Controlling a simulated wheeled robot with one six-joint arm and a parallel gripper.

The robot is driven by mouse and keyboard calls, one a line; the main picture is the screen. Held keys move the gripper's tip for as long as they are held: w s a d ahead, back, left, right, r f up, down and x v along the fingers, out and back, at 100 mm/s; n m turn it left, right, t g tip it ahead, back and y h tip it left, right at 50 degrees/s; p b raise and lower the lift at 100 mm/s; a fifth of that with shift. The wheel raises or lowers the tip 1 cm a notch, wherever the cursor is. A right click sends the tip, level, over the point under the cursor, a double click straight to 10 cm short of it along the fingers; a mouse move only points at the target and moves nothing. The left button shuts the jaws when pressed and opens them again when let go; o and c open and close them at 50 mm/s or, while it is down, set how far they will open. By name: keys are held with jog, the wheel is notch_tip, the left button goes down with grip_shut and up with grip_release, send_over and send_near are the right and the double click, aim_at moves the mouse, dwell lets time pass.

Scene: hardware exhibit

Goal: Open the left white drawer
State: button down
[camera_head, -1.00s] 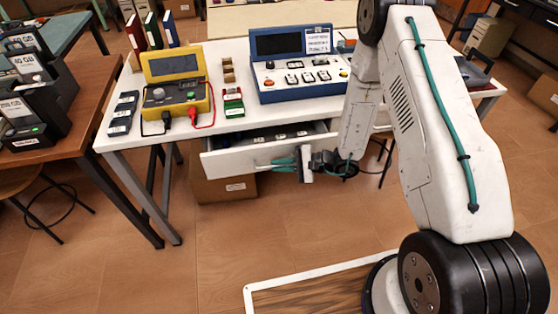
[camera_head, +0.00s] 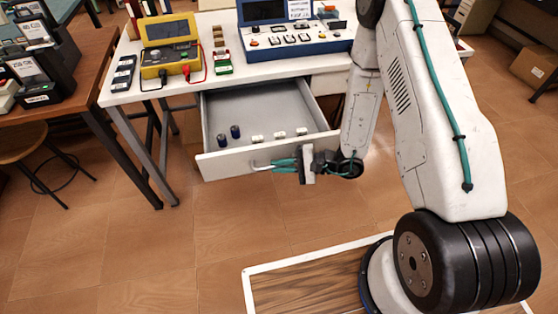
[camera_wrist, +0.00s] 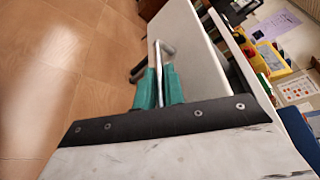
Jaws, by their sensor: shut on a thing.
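The left white drawer (camera_head: 235,163) is pulled well out from under the white table (camera_head: 120,97). Its grey inside shows two dark blue cylinders (camera_head: 235,131) and several small white blocks (camera_head: 280,134). My gripper (camera_head: 284,163) is at the drawer's front, with its teal fingers shut on the metal handle (camera_head: 260,167). In the wrist view, the teal fingers (camera_wrist: 159,88) close around the handle bar (camera_wrist: 158,70), beside the white drawer front (camera_wrist: 190,50).
On the table stand a yellow meter (camera_head: 169,50) and a blue control console (camera_head: 290,45). A wooden bench (camera_head: 75,110) with dark boxes and a round stool (camera_head: 22,138) are at the left. The floor before the drawer is clear.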

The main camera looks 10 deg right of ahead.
jog(key=shift+s, duration=0.65)
jog(key=c, duration=1.5)
grip_release()
jog(key=v, duration=0.7)
jog(key=shift+d, duration=0.35)
jog(key=shift+s+r, duration=0.1)
